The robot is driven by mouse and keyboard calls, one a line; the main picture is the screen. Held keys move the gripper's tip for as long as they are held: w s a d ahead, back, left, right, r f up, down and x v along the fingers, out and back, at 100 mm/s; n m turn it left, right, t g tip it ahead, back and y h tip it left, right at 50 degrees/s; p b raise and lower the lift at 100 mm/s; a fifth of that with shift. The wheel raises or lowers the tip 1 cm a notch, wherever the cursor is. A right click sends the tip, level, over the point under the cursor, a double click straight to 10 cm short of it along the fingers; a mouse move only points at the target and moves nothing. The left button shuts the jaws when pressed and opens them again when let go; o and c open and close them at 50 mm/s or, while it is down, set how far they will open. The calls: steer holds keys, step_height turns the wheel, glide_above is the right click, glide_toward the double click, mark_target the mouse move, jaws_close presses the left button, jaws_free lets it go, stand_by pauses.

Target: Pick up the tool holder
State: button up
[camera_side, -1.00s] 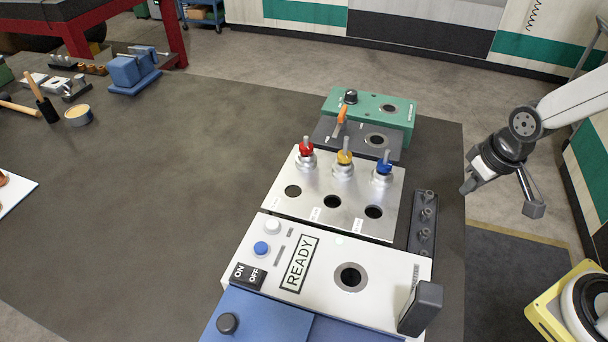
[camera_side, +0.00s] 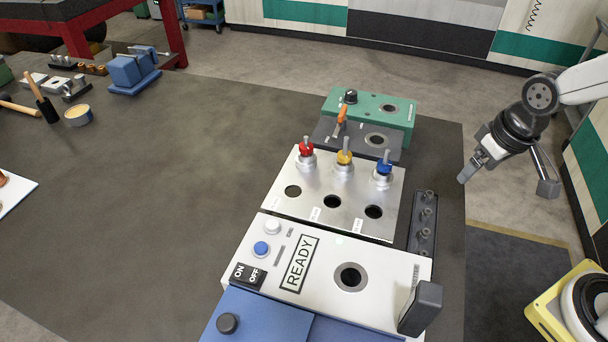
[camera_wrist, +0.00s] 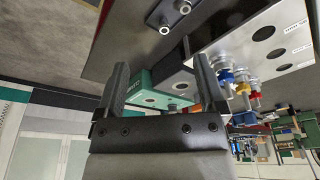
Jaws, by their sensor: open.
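Three tool holders stand upright in a row at the back of the silver plate (camera_side: 318,212): one with a red collar (camera_side: 306,150), one with a yellow collar (camera_side: 344,158) and one with a blue collar (camera_side: 383,169). They also show in the wrist view, with the blue one (camera_wrist: 226,76) nearest my gripper's right finger. My gripper (camera_side: 502,184) is off the table's right edge, apart from all of them. In the wrist view its two fingers (camera_wrist: 160,88) are spread with nothing between them.
Behind the plate are a dark block with an orange lever (camera_side: 341,117) and a green block (camera_side: 370,104). In front is the white READY panel (camera_side: 300,262) with a dark upright part (camera_side: 421,308). A dark rail (camera_side: 423,222) lies right of the plate. The table's left middle is clear.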

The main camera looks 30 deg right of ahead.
mark_target(299, 161)
steer(key=w+v, duration=0.1)
steer(key=v, duration=0.6)
steer(key=w+a+m+g+y, duration=0.2)
steer(key=w+a+m+y, duration=0.55)
steer(key=w, duration=0.55)
steer(key=w+a+m+g+y, duration=0.3)
steer(key=w+a+m+y, duration=0.3)
steer(key=w+a+m, duration=0.45)
steer(key=shift+n, duration=0.9)
steer(key=f, duration=0.4)
steer(key=w+d+f, duration=0.1)
steer(key=f, duration=0.6)
steer(key=shift+w+d+f, duration=0.25)
steer(key=shift+w+f, duration=0.1)
steer(key=shift+f, duration=0.05)
steer(key=shift+x, duration=3.9)
steer(key=shift+f, duration=0.1)
jaws_close()
